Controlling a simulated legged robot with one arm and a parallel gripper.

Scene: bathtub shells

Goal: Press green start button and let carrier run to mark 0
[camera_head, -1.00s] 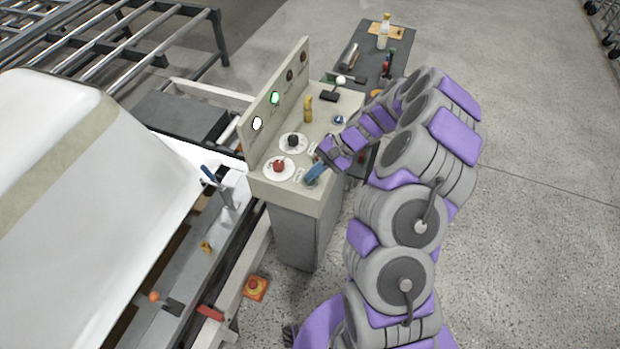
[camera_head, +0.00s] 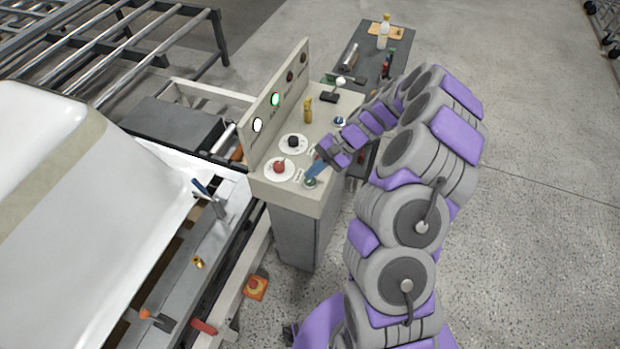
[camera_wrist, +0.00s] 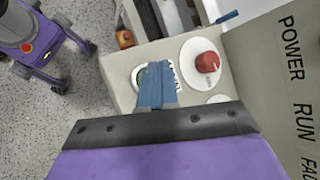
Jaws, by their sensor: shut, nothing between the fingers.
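The green start button (camera_head: 310,182) sits at the near corner of the control console, on a pale label plate. My gripper (camera_head: 313,171) is shut and empty, its blue fingers pointing down just above or beside the button. In the wrist view the blue fingers (camera_wrist: 151,88) cover part of the green button (camera_wrist: 140,76); I cannot tell whether they touch it. The carrier (camera_head: 211,226), a grey frame with a blue-handled lever, bears the white tub shell (camera_head: 130,190). No mark 0 is readable.
The console (camera_head: 322,135) has a red knob (camera_head: 279,166), a black knob (camera_head: 293,141) and a yellow switch (camera_head: 308,110). Its white and green lamps (camera_head: 275,99) are lit. An orange box with a red button (camera_head: 255,287) is low beside the rail. Open floor lies right.

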